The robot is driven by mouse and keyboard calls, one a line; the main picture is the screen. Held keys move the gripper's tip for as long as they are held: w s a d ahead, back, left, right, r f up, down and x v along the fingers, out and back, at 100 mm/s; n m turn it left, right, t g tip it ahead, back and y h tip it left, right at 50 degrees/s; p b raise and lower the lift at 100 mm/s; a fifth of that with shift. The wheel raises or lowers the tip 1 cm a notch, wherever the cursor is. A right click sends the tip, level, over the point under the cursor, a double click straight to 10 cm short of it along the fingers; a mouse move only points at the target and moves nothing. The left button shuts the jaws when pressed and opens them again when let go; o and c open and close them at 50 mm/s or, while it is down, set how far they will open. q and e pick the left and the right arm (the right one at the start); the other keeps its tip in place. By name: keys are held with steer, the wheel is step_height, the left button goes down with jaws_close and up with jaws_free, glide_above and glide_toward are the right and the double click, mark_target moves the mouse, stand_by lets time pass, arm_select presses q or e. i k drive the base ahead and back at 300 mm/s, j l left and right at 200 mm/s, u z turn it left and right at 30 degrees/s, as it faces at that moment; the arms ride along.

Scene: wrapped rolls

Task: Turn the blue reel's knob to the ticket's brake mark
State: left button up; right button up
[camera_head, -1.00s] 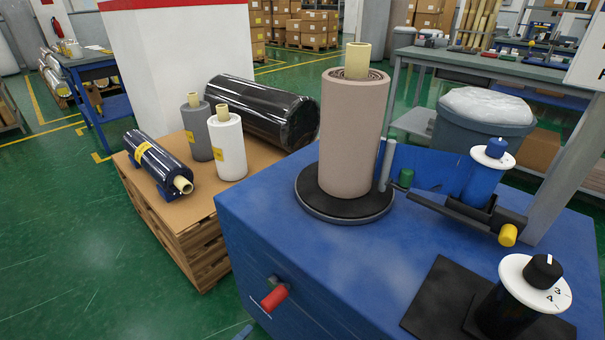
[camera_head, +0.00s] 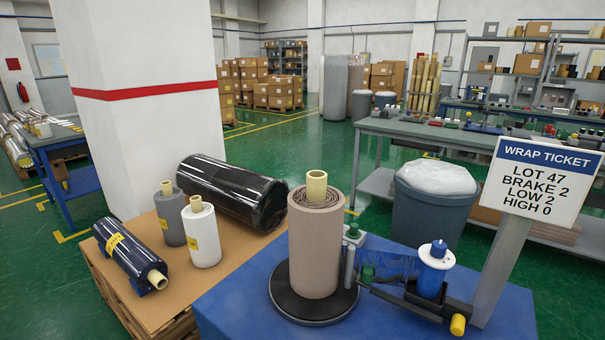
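The wrap ticket (camera_head: 540,180) is a white sign with a blue header on a grey post at the right. It reads LOT 47, BRAKE 2, LOW 2, HIGH 0. The blue reel (camera_head: 431,275) stands upright on a dark bracket at the right of the blue table (camera_head: 240,300). Its white top disc carries a small dark knob (camera_head: 439,244) with a light mark; the dial marks are too small to read. A yellow knob (camera_head: 458,325) sticks out at the bracket's front end. Neither of my grippers is in view.
A brown wrapped roll (camera_head: 315,250) stands on a black turntable (camera_head: 312,305) left of the reel. A pallet (camera_head: 205,265) with grey, white, navy and black rolls lies further left. A lined bin (camera_head: 433,215) stands behind the reel.

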mark_target(439, 248)
steer(key=k+j+z, duration=0.1)
steer(key=k+z, duration=0.7)
steer(key=k, duration=0.15)
